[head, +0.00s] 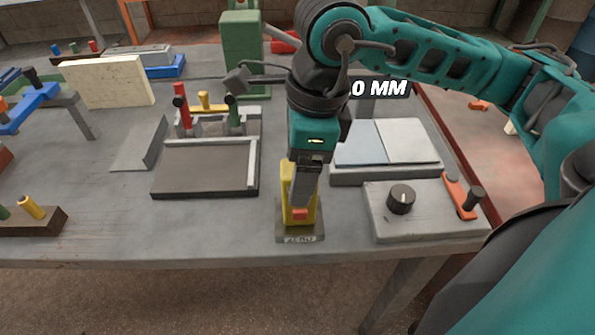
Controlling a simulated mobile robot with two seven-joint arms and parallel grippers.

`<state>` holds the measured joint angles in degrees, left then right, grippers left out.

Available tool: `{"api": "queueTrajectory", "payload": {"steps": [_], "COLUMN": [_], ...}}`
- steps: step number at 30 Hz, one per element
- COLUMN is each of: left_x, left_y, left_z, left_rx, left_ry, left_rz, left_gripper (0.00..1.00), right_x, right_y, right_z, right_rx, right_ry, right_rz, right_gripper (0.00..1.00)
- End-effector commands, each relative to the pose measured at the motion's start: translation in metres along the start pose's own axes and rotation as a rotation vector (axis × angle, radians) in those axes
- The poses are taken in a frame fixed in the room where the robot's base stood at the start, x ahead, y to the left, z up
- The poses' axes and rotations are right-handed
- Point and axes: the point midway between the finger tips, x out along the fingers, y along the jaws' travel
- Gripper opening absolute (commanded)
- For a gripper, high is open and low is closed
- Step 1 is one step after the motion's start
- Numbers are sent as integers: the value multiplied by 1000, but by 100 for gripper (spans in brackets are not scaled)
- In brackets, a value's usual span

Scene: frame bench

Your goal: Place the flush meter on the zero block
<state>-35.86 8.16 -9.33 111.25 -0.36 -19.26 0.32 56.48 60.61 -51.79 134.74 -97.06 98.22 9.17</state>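The flush meter (285,190) is a yellow upright device with a red patch low on its front. It stands upright at the zero block (299,239), a small grey block labelled "ZERO" near the table's front edge, and appears to rest on it. My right gripper (304,188) points down over the meter. One grey finger covers the meter's upper front; the other finger is hidden, so its grip is unclear. A floating label near the wrist ends in "0 MM", its left part possibly covered by my arm. My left gripper is not in view.
A grey box with a black knob (401,198) and orange lever (461,195) stands right of the block. Behind it are pale panels (408,141). A dark plate fixture (205,172) with clamps lies left.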

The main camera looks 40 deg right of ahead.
Motion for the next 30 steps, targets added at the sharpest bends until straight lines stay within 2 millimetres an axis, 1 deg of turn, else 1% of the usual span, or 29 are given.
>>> {"api": "queueTrajectory", "payload": {"steps": [1, 6, 9, 13, 18, 30], "left_x": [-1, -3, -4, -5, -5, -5], "left_y": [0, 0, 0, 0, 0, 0], "left_z": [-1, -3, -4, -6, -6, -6], "left_rx": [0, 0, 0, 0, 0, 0], "left_ry": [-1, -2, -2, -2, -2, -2], "left_rz": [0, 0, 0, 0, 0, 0], "left_gripper": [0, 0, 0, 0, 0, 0], "right_x": [-13, -52, -71, -89, -98, -99], "right_y": [-1, -1, 0, 0, 0, 0], "right_z": [1, 1, 1, 1, 0, 0], "right_rx": [0, -2, -1, -1, -1, -1], "right_ry": [-4, -4, -4, -2, 0, 0], "right_rz": [-5, -5, -4, -3, -1, 0], "right_gripper": [76, 76, 76, 76, 76, 76]}}
